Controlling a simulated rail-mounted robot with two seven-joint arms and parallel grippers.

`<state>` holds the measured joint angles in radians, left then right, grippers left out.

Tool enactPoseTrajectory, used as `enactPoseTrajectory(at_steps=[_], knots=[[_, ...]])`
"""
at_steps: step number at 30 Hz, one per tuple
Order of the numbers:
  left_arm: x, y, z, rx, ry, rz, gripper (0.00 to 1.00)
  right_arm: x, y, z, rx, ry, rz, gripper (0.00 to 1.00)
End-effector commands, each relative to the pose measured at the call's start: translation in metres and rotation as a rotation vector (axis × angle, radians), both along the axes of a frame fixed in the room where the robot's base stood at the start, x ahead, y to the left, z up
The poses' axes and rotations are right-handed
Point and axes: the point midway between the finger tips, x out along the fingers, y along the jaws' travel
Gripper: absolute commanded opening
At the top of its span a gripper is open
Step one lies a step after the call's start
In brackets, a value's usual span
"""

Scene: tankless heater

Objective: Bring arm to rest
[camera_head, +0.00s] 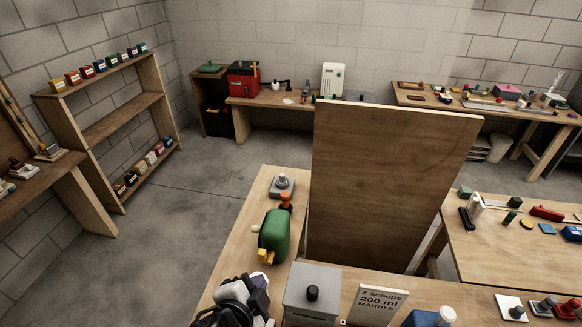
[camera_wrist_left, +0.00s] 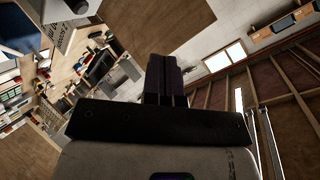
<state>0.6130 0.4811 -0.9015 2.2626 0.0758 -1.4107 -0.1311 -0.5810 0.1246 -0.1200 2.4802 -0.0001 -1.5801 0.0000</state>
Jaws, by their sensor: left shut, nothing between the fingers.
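My left gripper (camera_head: 258,281) is at the bottom of the head view, at the left end of the near bench and left of a grey box with a black knob (camera_head: 312,293). In the left wrist view its two dark fingers (camera_wrist_left: 164,62) lie together, with nothing between them. The wrist is turned so that this view shows the room tilted, with the roof beams on the right. My right gripper is in neither view.
A green machine (camera_head: 274,234) and a small grey device (camera_head: 282,186) stand on the bench's left arm (camera_head: 237,249). A tall wooden panel (camera_head: 388,185) rises behind the grey box. A sign (camera_head: 377,304) stands right of the box. Floor (camera_head: 200,205) on the left is clear.

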Motion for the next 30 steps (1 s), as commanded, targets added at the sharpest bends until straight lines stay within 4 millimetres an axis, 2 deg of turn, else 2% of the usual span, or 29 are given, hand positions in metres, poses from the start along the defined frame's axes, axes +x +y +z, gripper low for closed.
enactPoseTrajectory(at_steps=[1,5,8,11,17,21,25,30], knots=[[0.000,0.007,0.014,-0.060,0.004,0.053,0.00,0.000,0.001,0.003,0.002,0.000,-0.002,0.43],[-0.007,0.029,0.033,-0.206,0.046,0.191,0.00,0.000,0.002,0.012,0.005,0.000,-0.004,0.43],[-0.017,0.050,0.035,-0.298,0.094,0.292,0.00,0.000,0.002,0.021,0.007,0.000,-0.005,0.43],[-0.030,0.071,0.029,-0.367,0.153,0.382,0.00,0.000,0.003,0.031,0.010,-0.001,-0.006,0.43],[-0.075,0.115,-0.005,-0.477,0.306,0.580,0.00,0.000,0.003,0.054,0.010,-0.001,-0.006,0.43],[-0.121,0.139,-0.040,-0.503,0.441,0.713,0.00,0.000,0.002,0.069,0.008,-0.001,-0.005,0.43],[-0.168,0.151,-0.072,-0.492,0.570,0.810,0.00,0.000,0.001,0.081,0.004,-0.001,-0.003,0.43],[-0.222,0.148,-0.099,-0.461,0.712,0.865,0.00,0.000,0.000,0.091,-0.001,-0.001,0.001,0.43]])
